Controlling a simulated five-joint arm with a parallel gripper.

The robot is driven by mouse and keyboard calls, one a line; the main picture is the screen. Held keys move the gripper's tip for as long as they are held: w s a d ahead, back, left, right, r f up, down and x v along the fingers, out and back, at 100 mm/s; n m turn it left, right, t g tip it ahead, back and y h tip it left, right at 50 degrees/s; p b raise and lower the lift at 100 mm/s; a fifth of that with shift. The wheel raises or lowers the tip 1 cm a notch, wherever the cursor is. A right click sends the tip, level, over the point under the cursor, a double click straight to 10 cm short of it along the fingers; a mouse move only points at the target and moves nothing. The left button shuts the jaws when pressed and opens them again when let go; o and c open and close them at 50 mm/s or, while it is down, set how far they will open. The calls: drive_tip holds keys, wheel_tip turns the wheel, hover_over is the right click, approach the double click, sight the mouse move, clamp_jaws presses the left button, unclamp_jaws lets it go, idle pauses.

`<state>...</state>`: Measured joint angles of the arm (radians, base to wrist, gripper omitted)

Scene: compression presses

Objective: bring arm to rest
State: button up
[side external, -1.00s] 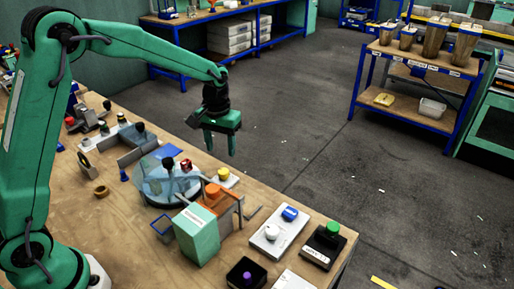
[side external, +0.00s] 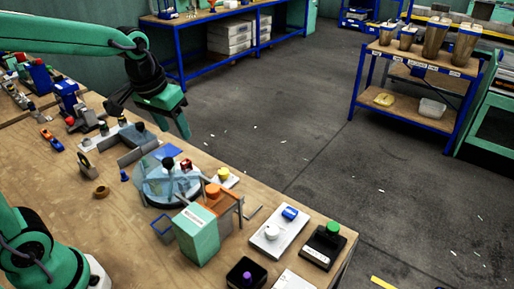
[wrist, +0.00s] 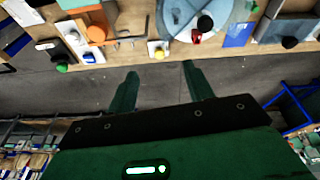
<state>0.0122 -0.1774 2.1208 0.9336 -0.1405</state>
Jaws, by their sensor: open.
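My gripper (side external: 150,122) is open and empty in the side external view, raised above the far edge of the wooden workbench (side external: 120,222). It hangs over the upper left part of the bench, behind the round clear-covered turntable (side external: 155,190). In the wrist view my gripper (wrist: 157,68) shows two green fingers well apart with nothing between them. Grey floor lies beyond the fingertips, and the bench edge with its devices runs across the top.
The bench carries a green box (side external: 197,236), an orange knob device (side external: 213,190), a white panel with a blue part (side external: 280,230) and a black box with a green button (side external: 325,245). A blue-framed shelf (side external: 415,95) stands on open floor at right.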

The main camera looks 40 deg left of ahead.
drive_tip(key=s+r+m+t, duration=0.1)
drive_tip(key=s+t, duration=0.1)
drive_tip(key=s, duration=1)
drive_tip(key=shift+s+a+t, duration=0.2)
drive_tip(key=shift+t, duration=0.1)
